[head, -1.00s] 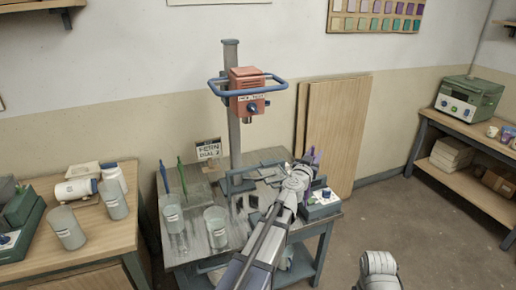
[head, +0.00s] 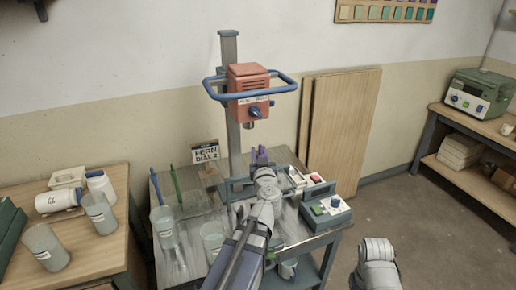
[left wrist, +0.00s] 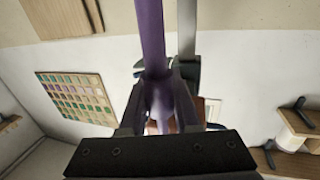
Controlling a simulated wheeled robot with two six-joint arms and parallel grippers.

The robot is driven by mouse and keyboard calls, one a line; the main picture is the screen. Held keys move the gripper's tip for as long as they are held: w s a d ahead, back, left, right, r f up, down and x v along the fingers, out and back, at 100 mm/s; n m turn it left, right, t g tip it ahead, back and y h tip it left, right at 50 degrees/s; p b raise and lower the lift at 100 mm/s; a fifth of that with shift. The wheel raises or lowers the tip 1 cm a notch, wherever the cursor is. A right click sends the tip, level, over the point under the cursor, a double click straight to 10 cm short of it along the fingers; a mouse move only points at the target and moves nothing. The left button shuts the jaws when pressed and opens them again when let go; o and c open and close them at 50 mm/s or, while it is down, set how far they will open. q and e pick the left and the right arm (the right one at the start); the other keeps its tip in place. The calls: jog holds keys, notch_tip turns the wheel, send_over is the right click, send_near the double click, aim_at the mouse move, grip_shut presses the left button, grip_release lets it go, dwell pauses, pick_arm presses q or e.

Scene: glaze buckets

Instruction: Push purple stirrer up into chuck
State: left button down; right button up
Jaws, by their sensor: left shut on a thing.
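The purple stirrer (head: 262,154) is held by my left gripper (head: 264,172) over the work table, below the mixer head. In the left wrist view the stirrer's purple shaft (left wrist: 151,38) runs up between the fingers of the left gripper (left wrist: 158,105), which are shut on it. The orange mixer head (head: 248,84) has a blue guard bar and sits on a grey post. Its chuck (head: 249,126) points down, with a gap between it and the stirrer. My right arm shows at the bottom right, but its gripper is not visible.
Blue (head: 160,187) and green (head: 174,182) stirrers stand at the table's left, near two buckets (head: 163,222), (head: 213,236). A control box (head: 328,212) sits at the right. A sign (head: 206,153) stands behind.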

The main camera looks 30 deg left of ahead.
pick_arm(q)
jog(key=w+a, duration=0.7)
jog(key=a, duration=0.1)
jog(key=shift+a, duration=0.15)
dwell(0.6)
jog(key=shift+r+p, duration=1.7)
jog(key=shift+r, duration=0.05)
dwell(4.5)
